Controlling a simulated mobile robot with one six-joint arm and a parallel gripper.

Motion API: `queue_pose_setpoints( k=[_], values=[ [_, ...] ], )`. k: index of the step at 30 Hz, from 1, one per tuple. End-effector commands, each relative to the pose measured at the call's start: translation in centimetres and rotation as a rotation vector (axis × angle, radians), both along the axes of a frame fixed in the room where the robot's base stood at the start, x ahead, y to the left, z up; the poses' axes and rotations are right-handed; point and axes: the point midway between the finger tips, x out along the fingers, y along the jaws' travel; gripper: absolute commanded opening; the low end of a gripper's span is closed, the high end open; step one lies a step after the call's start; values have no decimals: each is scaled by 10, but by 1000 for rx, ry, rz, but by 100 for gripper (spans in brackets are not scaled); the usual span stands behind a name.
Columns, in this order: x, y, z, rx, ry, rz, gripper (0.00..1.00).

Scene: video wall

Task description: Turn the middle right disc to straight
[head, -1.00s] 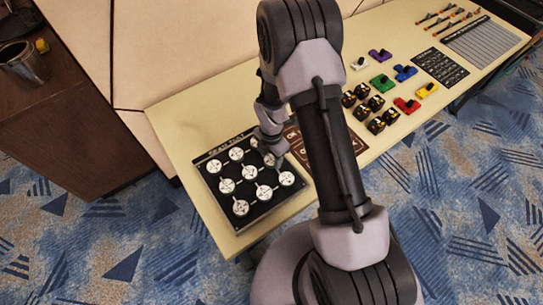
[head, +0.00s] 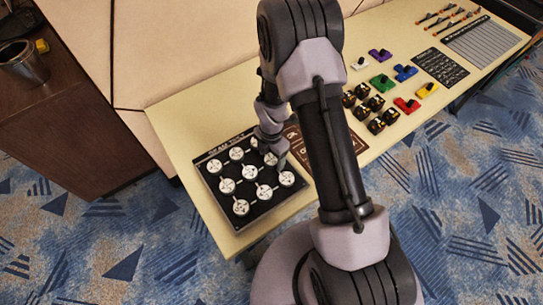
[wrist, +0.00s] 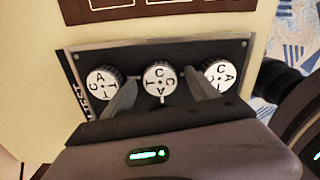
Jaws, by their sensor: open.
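The black disc panel (head: 207,180) lies on the pale table and carries white lettered discs in rows of three. The middle right disc (head: 270,159) shows in the head view, close to my gripper (head: 281,163). In the wrist view the same disc (wrist: 160,80) is in the centre of a row of three, with black letters on its white face; its exact turn is hard to read. My gripper (wrist: 159,88) is open, one finger on each side of this disc. I cannot tell whether the fingers touch it. The lower finger parts partly cover the panel.
Neighbouring discs stand close on both sides, left (wrist: 105,81) and right (wrist: 220,76) in the wrist view. A brown board (head: 294,140) lies beside the panel, partly behind my arm. Coloured blocks, such as a red one (head: 407,105), stand farther along the table.

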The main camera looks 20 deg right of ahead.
Motion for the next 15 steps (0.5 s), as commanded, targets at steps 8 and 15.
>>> queue_pose_setpoints(
  k=[8,15],
  values=[
    [2,0,74,0,-6,1,69],
    [1,0,145,0,-4,1,69]
  ],
)
